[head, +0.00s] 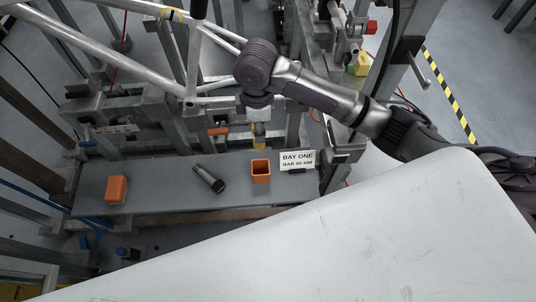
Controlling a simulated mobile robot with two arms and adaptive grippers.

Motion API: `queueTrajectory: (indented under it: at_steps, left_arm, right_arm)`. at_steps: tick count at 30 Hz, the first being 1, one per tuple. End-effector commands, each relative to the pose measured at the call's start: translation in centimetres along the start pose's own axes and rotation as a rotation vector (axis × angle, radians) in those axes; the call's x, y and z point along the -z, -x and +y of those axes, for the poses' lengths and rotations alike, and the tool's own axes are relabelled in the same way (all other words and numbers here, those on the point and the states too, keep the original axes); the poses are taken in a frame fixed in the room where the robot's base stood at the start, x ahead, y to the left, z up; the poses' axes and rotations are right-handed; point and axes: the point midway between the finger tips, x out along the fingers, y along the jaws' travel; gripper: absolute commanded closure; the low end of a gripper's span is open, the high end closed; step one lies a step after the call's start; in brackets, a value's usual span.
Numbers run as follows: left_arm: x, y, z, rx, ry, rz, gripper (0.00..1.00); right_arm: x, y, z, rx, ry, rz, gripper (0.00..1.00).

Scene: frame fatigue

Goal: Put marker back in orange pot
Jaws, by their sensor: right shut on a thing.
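The orange pot (261,172) is a small, open-topped square container standing on the grey bench shelf, left of the sign. My right arm comes in from the right, and its gripper (259,136) points down above and just behind the pot in the picture. It is shut on a small yellowish thing, seemingly the marker (259,143), whose lower end shows just above the pot's rim in the picture. The fingers are small here, and the height of the marker over the pot is hard to judge. My left gripper is not in view.
A dark torch-like cylinder (208,178) lies on the shelf (160,192), with an orange block (116,189) further left. A metal tube frame (190,60) rises behind. A pale surface (330,250) fills the foreground.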

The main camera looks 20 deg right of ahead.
Motion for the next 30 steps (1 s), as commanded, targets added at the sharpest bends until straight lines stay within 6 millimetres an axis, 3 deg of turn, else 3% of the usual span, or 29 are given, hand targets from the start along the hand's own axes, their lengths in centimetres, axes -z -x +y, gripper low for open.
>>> queueTrajectory:
  at_steps: [8,11,24,30]
  left_arm:
    - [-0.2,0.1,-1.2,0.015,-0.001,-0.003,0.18]
    - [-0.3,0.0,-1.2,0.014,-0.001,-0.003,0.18]
    - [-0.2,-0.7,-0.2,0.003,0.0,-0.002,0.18]
    - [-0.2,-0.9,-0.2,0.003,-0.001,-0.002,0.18]
  right_arm:
    - [0.0,-0.1,0.0,0.0,0.0,0.0,1.0]
    - [0.0,-1.1,-0.1,0.003,-0.002,-0.002,1.0]
    - [0.0,-11.7,-0.1,0.001,-0.001,0.0,1.0]
    - [0.0,-13.6,0.0,-0.001,-0.001,0.001,1.0]
